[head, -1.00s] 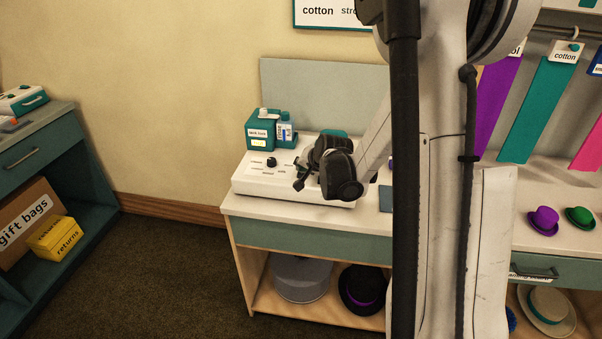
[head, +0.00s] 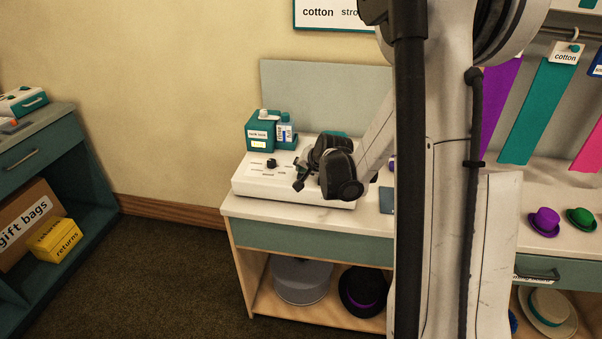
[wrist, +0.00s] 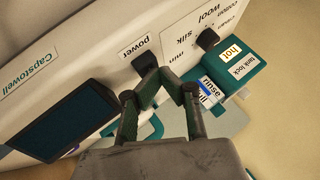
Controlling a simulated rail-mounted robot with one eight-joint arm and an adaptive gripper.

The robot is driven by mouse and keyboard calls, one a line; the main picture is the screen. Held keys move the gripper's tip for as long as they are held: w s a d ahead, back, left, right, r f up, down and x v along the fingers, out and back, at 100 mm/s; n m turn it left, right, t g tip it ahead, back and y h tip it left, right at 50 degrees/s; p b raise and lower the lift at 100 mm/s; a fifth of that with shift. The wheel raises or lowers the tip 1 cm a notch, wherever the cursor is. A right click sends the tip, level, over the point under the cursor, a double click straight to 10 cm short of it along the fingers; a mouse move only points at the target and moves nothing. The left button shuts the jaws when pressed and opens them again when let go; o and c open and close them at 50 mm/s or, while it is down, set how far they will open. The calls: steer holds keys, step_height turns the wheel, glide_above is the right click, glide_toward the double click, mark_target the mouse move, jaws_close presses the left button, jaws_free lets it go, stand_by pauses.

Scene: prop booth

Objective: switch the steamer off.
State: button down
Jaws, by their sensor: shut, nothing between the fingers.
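The steamer (head: 262,188) is a white, low console on the counter, with a dark dial (head: 271,163) on its top. In the wrist view, a black power knob (wrist: 145,64) sits beside a "power" label. A second black knob (wrist: 208,39) sits among the labels min, silk, wool and cotton. My gripper (wrist: 161,76) is shut and empty, its fingertips together right by the power knob. I cannot tell whether they touch it. In the head view my gripper (head: 300,178) is over the right part of the console and hides the power knob.
A teal tank (head: 259,133) and a blue-labelled bottle (head: 285,133) stand behind the console. A dark screen (wrist: 62,121) lies on the panel near the name Capstowell. Small purple (head: 544,221) and green (head: 581,219) hats sit on the counter to the right.

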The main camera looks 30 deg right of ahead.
steer(key=shift+r+p, duration=1.65)
steer(key=shift+r, duration=1.45)
steer(key=s+a+r+n+g, duration=0.1)
steer(key=s+a+r+n, duration=0.2)
steer(key=s+a+r, duration=0.45)
steer(key=s+a+r+n+g, duration=0.1)
steer(key=s+a+r+n, duration=0.35)
steer(key=s+a, duration=0.65)
steer(key=s+a+n, duration=0.1)
steer(key=s+n, duration=0.1)
steer(key=s, duration=1.1)
steer(key=shift+y, duration=0.3)
steer(key=shift+w+a, duration=0.1)
